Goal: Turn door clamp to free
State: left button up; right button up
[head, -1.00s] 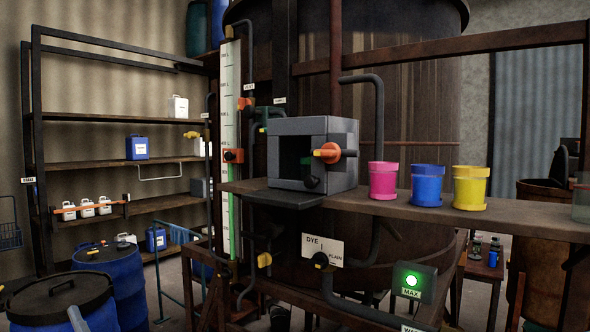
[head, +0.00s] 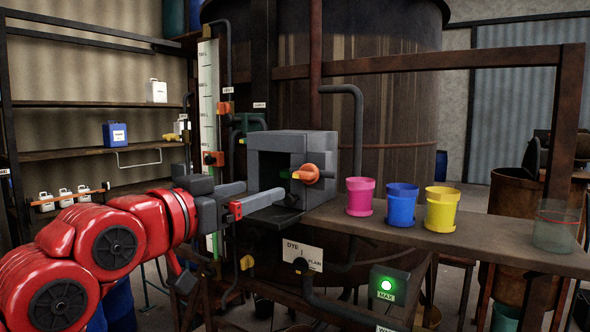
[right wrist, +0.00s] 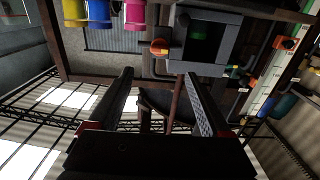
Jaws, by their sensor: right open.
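The door clamp is an orange knob (head: 306,173) on the right front edge of a grey box (head: 322,148) with a dark open-looking front. The clamp also shows in the right wrist view (right wrist: 160,47), above the space between the fingers, beside the box (right wrist: 227,30). My right gripper (head: 264,190) comes in from the left on its red arm, in front of the box and left of the clamp. Its two fingers (right wrist: 159,73) are apart with nothing between them, and it looks clear of the clamp. My left gripper is not in view.
Pink (head: 360,197), blue (head: 401,205) and yellow (head: 441,210) pots stand on a ledge (head: 385,232) right of the box. A gauge (head: 208,95) with orange valves (head: 213,158) stands behind my gripper. A green-lit box (head: 388,287) is below.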

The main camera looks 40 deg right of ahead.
aim_at(300, 176)
jog(key=p+x, duration=0.2)
jog(key=x, duration=0.3)
jog(key=p+x, duration=0.2)
jog(key=x, duration=0.4)
jog(key=shift+d+r+p, duration=0.15)
jog(key=shift+r+p, duration=0.1)
jog(key=shift+p, duration=0.05)
jog(key=shift+x, duration=0.8)
jog(key=shift+f, duration=0.15)
